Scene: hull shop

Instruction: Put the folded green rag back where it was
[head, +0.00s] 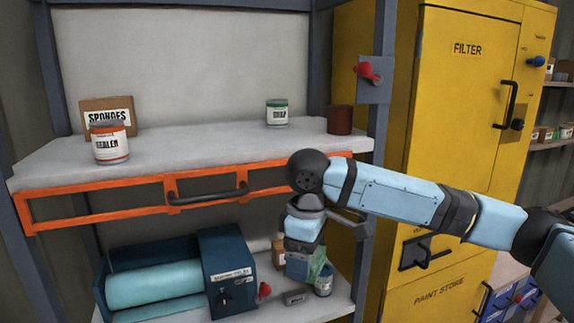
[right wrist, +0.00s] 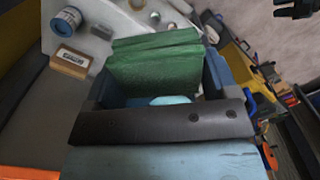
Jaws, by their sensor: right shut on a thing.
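The folded green rag (right wrist: 155,70) fills the middle of the right wrist view, standing up between the jaws of my right gripper. In the head view, my right gripper (head: 300,266) reaches down in front of the rack, over the lower shelf (head: 338,300). It is shut on the rag, and a small green part of the rag (head: 317,262) shows beside it. Whether the rag touches anything below is hidden. My left gripper is not in the head view.
A blue-labelled can (head: 323,283) and a small grey block (head: 294,298) are close by on the lower shelf. A dark blue roll dispenser (head: 229,268) stands left. Above is the upper shelf's orange front (head: 95,203). A yellow cabinet (head: 460,110) stands right.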

